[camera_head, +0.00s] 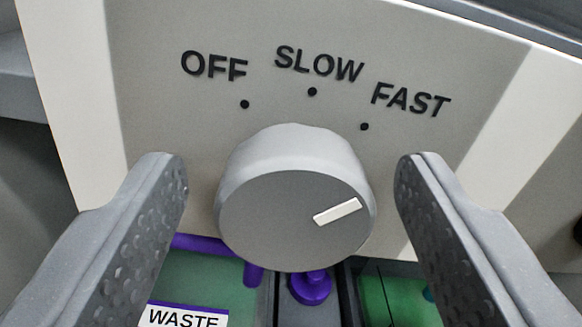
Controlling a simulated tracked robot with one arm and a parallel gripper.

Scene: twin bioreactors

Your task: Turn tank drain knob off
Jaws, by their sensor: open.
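The drain knob (285,230) is a round grey dial on a pale panel (180,130), in the middle of the view. Its white pointer mark (338,211) points to the right and slightly up, toward the FAST side. Above it are the labels OFF (213,65), SLOW (318,64) and FAST (410,99), each with a black dot. My gripper (291,180) is open, with one grey finger on each side of the knob. Gaps show between the knob and both fingertips, so they look apart from it.
Below the knob are a green area with a WASTE label (184,317), a purple fitting (311,288) and another green part (400,298) at right. The panel's right part is bright and clear. A dark round thing (577,230) shows at the right edge.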

